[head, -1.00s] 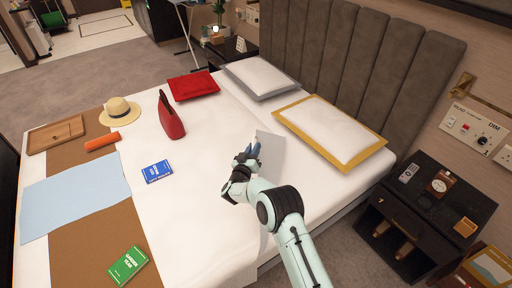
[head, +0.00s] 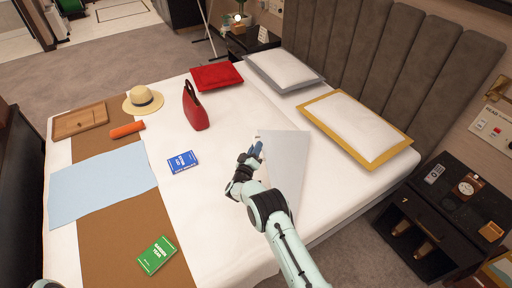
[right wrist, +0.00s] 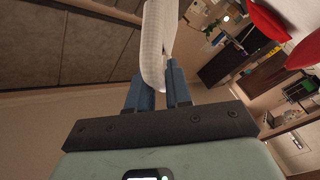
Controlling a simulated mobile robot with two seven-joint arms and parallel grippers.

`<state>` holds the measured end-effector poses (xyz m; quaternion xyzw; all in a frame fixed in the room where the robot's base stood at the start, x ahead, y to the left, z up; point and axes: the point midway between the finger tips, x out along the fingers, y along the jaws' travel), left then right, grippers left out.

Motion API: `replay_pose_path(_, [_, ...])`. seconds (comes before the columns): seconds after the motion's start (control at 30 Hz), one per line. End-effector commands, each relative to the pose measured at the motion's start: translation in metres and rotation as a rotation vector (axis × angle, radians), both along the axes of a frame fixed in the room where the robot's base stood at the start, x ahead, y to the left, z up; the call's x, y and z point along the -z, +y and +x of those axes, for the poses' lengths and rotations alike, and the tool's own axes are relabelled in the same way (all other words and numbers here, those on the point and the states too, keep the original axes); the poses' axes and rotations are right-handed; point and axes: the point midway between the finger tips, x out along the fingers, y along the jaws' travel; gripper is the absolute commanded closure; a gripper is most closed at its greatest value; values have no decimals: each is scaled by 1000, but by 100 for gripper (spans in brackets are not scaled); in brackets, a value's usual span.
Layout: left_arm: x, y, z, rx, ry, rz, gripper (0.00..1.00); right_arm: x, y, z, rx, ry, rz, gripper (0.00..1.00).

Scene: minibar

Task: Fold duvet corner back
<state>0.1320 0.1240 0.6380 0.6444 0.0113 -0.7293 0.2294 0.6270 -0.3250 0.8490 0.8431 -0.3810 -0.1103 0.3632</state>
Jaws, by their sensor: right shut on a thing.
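The white duvet (head: 215,220) covers most of the bed. My right gripper (head: 257,149) is over the middle of the bed, its blue fingers shut on the duvet corner. A pale grey triangular flap of the duvet (head: 287,160) lies to the right of the fingers, turned back from the pillow side. In the right wrist view, the white cloth of the duvet (right wrist: 156,45) rises from between the two blue fingers (right wrist: 160,90). My left gripper is out of view. My forearm hides part of the flap's lower end.
A blue book (head: 183,162), red handbag (head: 195,108), red cushion (head: 216,76), straw hat (head: 143,99), orange roll (head: 127,130), wooden tray (head: 80,120), light blue cloth (head: 98,183) and green book (head: 157,255) lie on the bed. Yellow-edged (head: 355,125) and grey-edged (head: 284,72) pillows are near the headboard.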

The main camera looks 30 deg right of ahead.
Motion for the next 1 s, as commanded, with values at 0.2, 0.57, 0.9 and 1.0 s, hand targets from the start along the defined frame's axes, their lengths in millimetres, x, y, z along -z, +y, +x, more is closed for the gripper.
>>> replay_pose_path(0.2, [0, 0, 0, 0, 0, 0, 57, 4, -1, -2, 3, 7, 0, 100])
replay_pose_path(0.57, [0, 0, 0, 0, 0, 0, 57, 2, -1, -1, 2, 5, -1, 61])
replay_pose_path(0.9, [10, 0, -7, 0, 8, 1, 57, 6, 16, -16, -1, 5, 1, 61])
replay_pose_path(1.0, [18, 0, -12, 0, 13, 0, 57, 9, 32, -31, -1, 7, 1, 61])
